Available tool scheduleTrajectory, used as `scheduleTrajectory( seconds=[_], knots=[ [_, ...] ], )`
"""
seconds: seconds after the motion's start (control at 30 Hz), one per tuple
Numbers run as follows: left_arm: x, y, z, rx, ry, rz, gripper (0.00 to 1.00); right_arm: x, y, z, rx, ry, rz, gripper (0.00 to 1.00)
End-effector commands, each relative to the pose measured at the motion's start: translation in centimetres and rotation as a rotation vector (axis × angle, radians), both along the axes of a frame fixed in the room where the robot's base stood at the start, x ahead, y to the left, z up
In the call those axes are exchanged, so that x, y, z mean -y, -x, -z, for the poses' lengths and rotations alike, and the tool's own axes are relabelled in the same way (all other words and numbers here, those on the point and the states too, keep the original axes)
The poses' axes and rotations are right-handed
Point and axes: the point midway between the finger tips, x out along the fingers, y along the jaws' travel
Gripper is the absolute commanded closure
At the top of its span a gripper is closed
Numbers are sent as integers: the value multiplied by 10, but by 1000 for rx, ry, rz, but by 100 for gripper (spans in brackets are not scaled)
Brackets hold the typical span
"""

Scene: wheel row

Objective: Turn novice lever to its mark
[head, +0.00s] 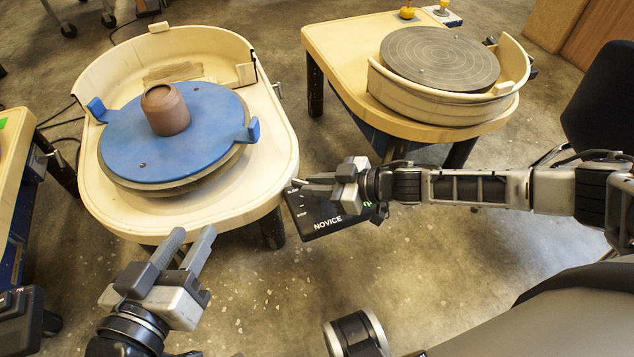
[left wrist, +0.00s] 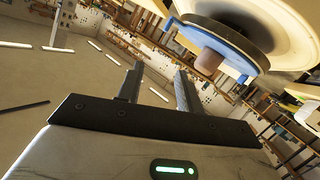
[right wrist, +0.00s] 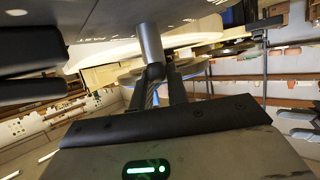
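A black control box labelled NOVICE (head: 325,215) hangs off the right front edge of the left pottery wheel in the head view. My right gripper (head: 300,183) is over the box, its fingers pointing left toward the wheel's edge. In the right wrist view a metal rod (right wrist: 151,42), apparently the lever, comes down with its dark joint at the fingertips. The fingers are close together there; I cannot tell whether they grip the rod. The mark is not distinguishable. My left gripper (head: 194,237) is open and empty, in front of the left wheel's tray.
The left wheel's cream tray (head: 270,165) has a blue disc (head: 120,140) with a brown clay pot (head: 166,110) on it. A second wheel (head: 440,58) stands at the back right. Open floor (head: 260,290) lies between my arms.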

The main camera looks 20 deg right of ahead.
Motion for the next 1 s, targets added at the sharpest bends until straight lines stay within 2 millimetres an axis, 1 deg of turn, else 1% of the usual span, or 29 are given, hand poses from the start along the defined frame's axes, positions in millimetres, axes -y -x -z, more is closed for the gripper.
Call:
scheduleTrajectory(
  seconds=[0.27, 0.43, 0.6, 0.87, 1.0],
  knots=[
    [0, 0, -1, 0, -2, 0, 64, 1, 0, 0, 0, 0, -9, 100],
    [-1, 0, -3, 1, -17, -1, 64, 1, -1, -2, 2, 3, -60, 100],
    [-3, 0, -2, -4, -46, -5, 64, 1, -1, -2, 3, 5, -166, 100],
    [-2, 4, 14, -29, -52, -2, 64, 1, -1, 2, 2, 4, -375, 100],
    [-1, 4, 12, -22, -16, 0, 64, 1, -1, 3, 1, 3, -483, 100]
  ],
)
